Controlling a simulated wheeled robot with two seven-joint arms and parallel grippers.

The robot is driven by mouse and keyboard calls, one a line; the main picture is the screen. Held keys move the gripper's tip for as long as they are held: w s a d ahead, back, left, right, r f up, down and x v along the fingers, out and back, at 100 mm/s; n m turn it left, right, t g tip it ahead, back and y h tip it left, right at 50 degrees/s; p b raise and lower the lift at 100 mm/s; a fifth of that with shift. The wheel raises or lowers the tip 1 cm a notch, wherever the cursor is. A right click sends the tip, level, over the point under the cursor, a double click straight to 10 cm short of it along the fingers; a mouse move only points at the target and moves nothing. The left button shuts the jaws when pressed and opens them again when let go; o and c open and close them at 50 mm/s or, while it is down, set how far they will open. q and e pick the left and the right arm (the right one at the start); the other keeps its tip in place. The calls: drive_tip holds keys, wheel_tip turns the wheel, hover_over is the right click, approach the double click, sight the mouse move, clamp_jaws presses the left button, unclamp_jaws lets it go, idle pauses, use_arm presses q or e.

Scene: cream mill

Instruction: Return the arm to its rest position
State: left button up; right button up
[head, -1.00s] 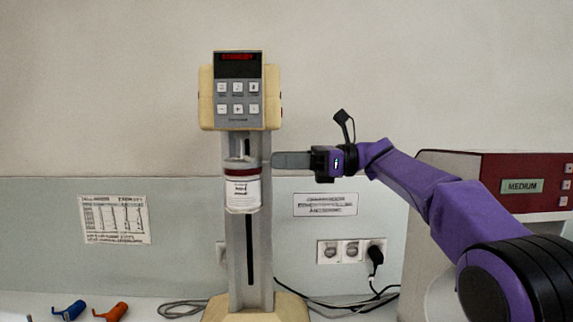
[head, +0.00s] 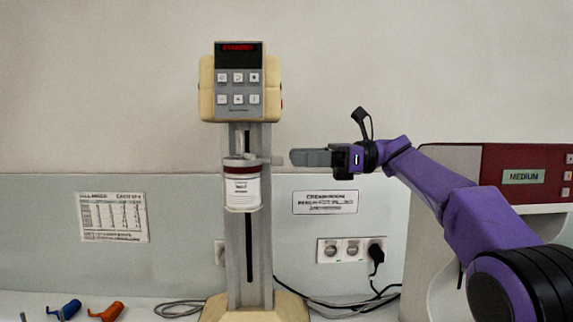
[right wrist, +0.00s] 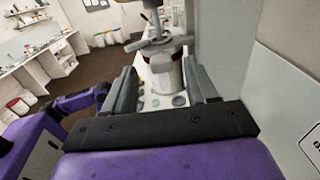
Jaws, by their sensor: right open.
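My right arm reaches in from the right in the head view, bent and raised. Its gripper (head: 295,157) is open and empty, level with the jar holder and a short gap to its right. The cream mill (head: 238,82) stands upright in the middle with a red lit display. A white-labelled jar (head: 242,190) with a dark red band sits in the holder on its column. In the right wrist view the two grey fingers (right wrist: 161,88) are apart, and the jar (right wrist: 166,75) shows beyond them. My left gripper is not in view.
A grey and dark red machine labelled MEDIUM (head: 523,177) stands at the right behind my arm. Wall sockets (head: 340,250) with a plug and cables are at the lower middle. A blue tool (head: 65,310) and an orange tool (head: 106,312) lie at the lower left.

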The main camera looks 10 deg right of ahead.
drive_tip(key=d, duration=0.3)
drive_tip(key=shift+s+d, duration=0.15)
drive_tip(key=shift+s, duration=0.2)
drive_tip(key=shift+r, duration=0.1)
